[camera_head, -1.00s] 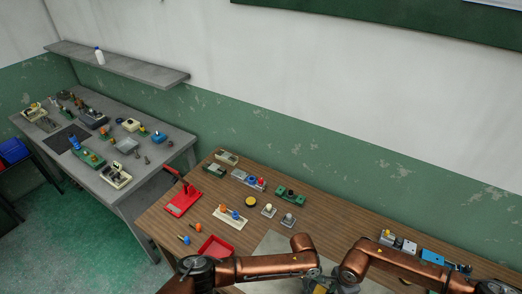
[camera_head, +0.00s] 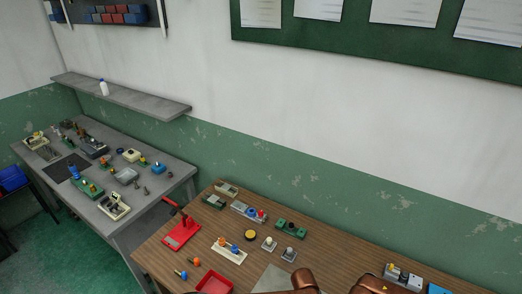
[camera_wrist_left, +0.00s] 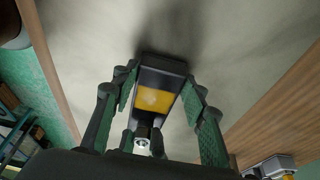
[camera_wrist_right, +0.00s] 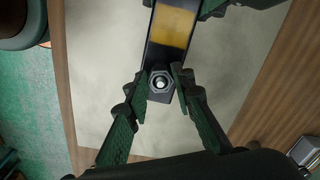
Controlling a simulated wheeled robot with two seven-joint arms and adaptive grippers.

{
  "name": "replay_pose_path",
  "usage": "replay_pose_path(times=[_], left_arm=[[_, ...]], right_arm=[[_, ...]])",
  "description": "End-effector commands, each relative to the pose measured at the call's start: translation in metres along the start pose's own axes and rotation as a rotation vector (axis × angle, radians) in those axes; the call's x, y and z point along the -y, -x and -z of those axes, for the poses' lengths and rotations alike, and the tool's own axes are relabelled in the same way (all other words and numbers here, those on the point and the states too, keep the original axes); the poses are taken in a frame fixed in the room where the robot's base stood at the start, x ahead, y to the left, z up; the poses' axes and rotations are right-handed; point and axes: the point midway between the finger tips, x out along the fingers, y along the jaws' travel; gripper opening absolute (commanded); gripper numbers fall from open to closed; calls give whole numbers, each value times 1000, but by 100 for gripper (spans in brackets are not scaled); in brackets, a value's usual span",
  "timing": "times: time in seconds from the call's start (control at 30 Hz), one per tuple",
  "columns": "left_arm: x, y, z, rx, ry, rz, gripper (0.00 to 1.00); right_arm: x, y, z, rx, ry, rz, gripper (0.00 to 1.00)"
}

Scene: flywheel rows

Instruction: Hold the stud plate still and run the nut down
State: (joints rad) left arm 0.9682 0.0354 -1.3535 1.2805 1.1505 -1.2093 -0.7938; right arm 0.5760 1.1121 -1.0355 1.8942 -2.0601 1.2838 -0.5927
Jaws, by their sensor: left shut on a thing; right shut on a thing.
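The stud plate (camera_wrist_left: 157,78) is a dark block with a yellow patch, lying over a pale mat. My left gripper (camera_wrist_left: 160,88) is shut on its sides, seen in the left wrist view. In the right wrist view the plate (camera_wrist_right: 171,28) runs down from the top edge, and the nut (camera_wrist_right: 160,82) sits around a bright stud at its near end. My right gripper (camera_wrist_right: 160,86) is shut on the nut, a fingertip at either side. How far down the stud the nut sits is unclear from above. Neither gripper shows in the head view.
The pale mat (camera_wrist_right: 95,70) lies on the wooden table (camera_head: 165,262). A red tray (camera_head: 214,284), red clamp-like device (camera_head: 180,236) and several small parts stand left of the mat. A grey bench (camera_head: 140,215) with more parts is farther left.

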Motion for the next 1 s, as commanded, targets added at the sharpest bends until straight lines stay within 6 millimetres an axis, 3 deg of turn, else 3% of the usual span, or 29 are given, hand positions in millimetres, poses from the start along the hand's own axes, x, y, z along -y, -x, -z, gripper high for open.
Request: replay_pose_path(times=[0.17, 0.5, 0.53, 0.6, 1.0], left_arm=[[-1, 0, 1, -1, -1, -1, 11], [-1, 0, 1, -2, -2, -2, 11], [-1, 0, 1, -2, -2, -2, 11], [-1, 0, 2, -2, -2, -2, 11], [-1, -1, 2, -3, -1, -2, 11]], right_arm=[[2, 1, 0, 1, -139, 4, 1], [2, 1, 0, 1, -175, 4, 1], [2, 1, 0, 0, -179, 5, 24], [2, 1, 0, 0, -177, 5, 28], [1, 5, 0, 1, -174, 2, 28]])
